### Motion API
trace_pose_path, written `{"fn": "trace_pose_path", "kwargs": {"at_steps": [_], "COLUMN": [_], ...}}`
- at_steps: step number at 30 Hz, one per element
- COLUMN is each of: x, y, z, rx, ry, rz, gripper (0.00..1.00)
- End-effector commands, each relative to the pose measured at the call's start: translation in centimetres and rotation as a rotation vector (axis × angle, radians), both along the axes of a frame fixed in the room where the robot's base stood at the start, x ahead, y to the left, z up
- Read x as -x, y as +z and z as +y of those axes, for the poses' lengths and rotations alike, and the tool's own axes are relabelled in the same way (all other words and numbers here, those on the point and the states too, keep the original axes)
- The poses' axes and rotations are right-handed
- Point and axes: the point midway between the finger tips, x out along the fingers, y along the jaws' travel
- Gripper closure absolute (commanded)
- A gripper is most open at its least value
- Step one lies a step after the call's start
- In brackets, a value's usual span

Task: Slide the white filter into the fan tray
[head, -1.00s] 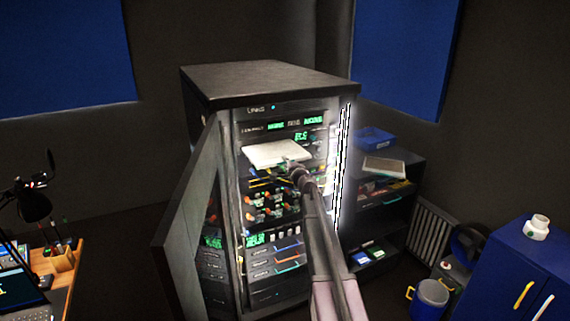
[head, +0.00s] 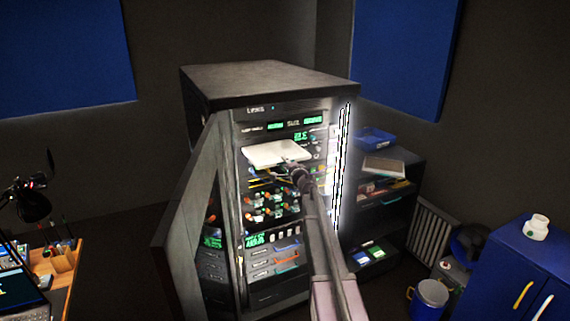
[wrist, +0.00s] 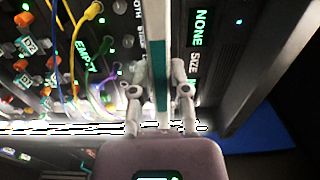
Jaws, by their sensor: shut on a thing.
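The white filter (head: 277,153) is a flat, pale panel held roughly level in front of the upper part of the open rack. My gripper (head: 294,170) is shut on its near edge. In the wrist view the filter (wrist: 155,30) shows edge-on as a thin pale strip with a teal band, between the two fingers of my gripper (wrist: 160,95). The fan tray cannot be told apart for sure; the filter and my arm cover part of the rack front behind them.
The black rack cabinet (head: 265,82) stands with its door (head: 187,215) swung open at the left. Coloured cables (wrist: 75,40) hang close to my gripper. A lit white strip (head: 342,165) runs down the rack's right side. A low shelf (head: 400,205) stands to the right.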

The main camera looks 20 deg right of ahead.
Motion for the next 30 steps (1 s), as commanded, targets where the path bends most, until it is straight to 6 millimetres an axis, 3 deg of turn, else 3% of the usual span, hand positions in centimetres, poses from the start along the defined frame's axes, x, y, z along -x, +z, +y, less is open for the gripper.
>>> {"fn": "trace_pose_path", "kwargs": {"at_steps": [30], "x": [-1.4], "y": [0.0], "z": [0.0], "rx": [0.000], "ry": [0.000], "rz": [0.000], "gripper": [1.00]}}
